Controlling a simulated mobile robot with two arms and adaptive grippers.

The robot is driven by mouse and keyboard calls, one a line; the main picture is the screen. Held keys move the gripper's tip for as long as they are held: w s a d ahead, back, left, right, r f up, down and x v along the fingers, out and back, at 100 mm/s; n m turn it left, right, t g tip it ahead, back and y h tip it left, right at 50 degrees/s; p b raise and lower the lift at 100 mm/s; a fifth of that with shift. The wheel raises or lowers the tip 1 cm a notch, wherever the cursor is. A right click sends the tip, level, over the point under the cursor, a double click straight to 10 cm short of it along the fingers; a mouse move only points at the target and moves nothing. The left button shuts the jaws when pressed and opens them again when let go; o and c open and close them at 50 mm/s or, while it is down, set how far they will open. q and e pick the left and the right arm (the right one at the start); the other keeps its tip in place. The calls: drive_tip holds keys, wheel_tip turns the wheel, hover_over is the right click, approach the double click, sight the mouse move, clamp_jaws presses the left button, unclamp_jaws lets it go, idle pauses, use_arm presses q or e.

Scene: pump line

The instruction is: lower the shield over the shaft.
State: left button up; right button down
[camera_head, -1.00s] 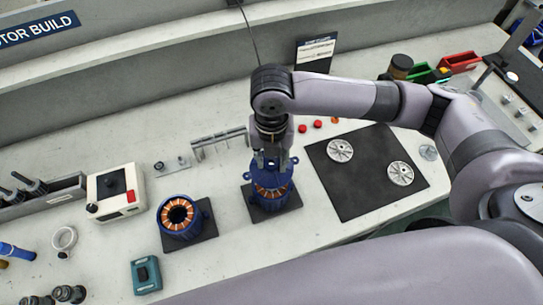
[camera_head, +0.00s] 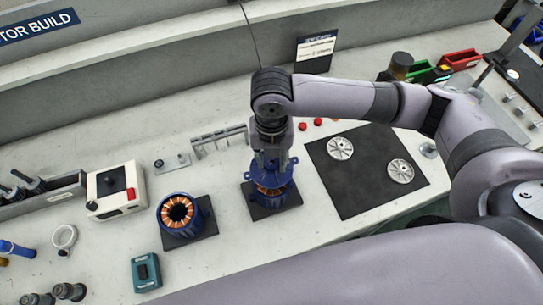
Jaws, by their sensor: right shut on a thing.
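My right gripper (camera_head: 270,160) is shut on a blue end shield (camera_head: 266,176) with small ears at its rim. It points down and holds the shield over a blue motor housing (camera_head: 271,200). A narrow band of copper windings still shows between shield and housing, so the rims look apart. The housing stands on a dark square pad (camera_head: 291,201). The shaft is hidden under the shield and gripper. My left gripper is not in view.
A second blue housing with copper windings (camera_head: 178,212) stands open to the left. A dark mat (camera_head: 372,172) with two silver discs lies right. A white box with a black top (camera_head: 115,190), a teal device (camera_head: 146,272) and a grey rack (camera_head: 220,140) stand nearby.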

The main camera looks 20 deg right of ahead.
drive_tip(key=shift+f, duration=0.2)
idle(0.3)
drive_tip(key=shift+f+b, duration=1.35)
drive_tip(key=shift+f, duration=1.15)
drive_tip(key=shift+f, duration=0.1)
drive_tip(key=c, duration=1.1)
unclamp_jaws()
drive_tip(key=shift+o, duration=0.6)
drive_tip(key=shift+o, duration=0.7)
